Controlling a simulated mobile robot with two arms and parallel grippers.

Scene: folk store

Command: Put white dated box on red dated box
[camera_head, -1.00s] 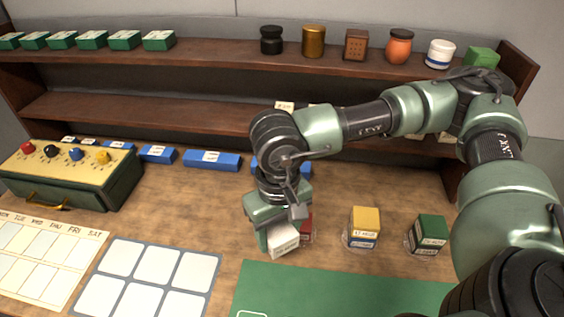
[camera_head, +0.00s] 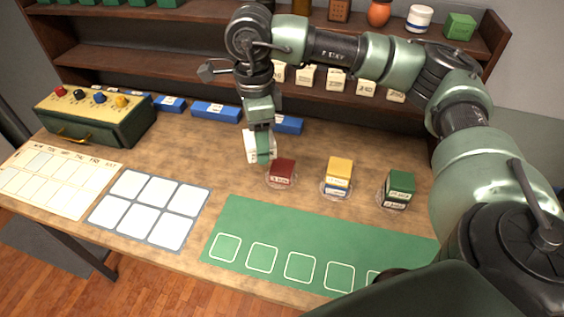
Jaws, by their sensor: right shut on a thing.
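The white dated box (camera_head: 250,148) is held in my right gripper (camera_head: 260,147), whose fingers are shut on it. It is tilted and appears to be above the table, just left of and slightly behind the red dated box. The gripper partly covers its right side. The red dated box (camera_head: 282,172) sits upright on a clear round base on the table, its top bare. The white box and the red box look apart. My left gripper is not in view.
To the right stand a yellow box over a blue one (camera_head: 338,175) and a green stack (camera_head: 400,188). A green mat with outlined squares (camera_head: 300,240) and a grey card grid (camera_head: 150,210) lie in front. Blue labelled blocks (camera_head: 215,109) and shelves (camera_head: 150,65) stand behind.

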